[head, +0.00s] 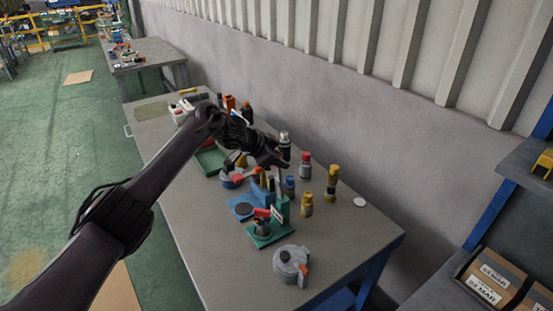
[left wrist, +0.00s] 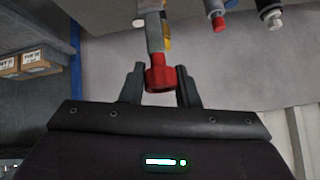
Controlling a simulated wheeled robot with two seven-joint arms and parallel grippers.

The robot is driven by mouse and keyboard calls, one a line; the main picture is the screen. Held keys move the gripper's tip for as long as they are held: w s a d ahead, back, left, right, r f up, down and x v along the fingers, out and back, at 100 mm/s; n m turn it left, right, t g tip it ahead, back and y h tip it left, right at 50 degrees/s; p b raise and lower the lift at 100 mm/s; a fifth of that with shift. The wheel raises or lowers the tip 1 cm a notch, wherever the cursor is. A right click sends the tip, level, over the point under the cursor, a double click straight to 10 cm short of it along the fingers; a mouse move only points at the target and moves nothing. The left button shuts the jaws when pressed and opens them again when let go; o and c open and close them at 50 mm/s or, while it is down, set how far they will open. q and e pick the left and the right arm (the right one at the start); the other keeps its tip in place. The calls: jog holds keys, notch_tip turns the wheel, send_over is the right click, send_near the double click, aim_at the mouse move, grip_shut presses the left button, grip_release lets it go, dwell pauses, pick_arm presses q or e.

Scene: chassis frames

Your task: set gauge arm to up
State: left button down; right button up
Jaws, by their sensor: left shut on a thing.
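A green gauge stand (head: 281,209) stands on the grey workbench among small tools. A thin grey gauge arm (head: 278,183) rises from it, close to upright, towards my left gripper (head: 280,164). In the left wrist view the gauge arm (left wrist: 154,35) is a grey bar with a red end (left wrist: 160,76). The red end is between the two dark fingers of my left gripper (left wrist: 160,88), which is shut on it. In the head view my gripper hides the top of the arm. My right gripper is not in view.
Several bottles stand close to the right, among them a yellow-topped one (head: 332,182) and a red-topped one (head: 305,166).

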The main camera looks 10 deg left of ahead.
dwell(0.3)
pick_arm(q)
jog(key=c, duration=1.3)
grip_release()
jog(key=shift+f, duration=0.1)
jog(key=shift+o, duration=0.8)
jog(key=shift+w, duration=0.1)
jog(key=b+v, duration=0.2)
jog(key=v, duration=0.5)
jog(key=shift+a+r+b, duration=0.2)
jog(key=shift+r+b, duration=0.05)
jog(key=shift+b, duration=0.15)
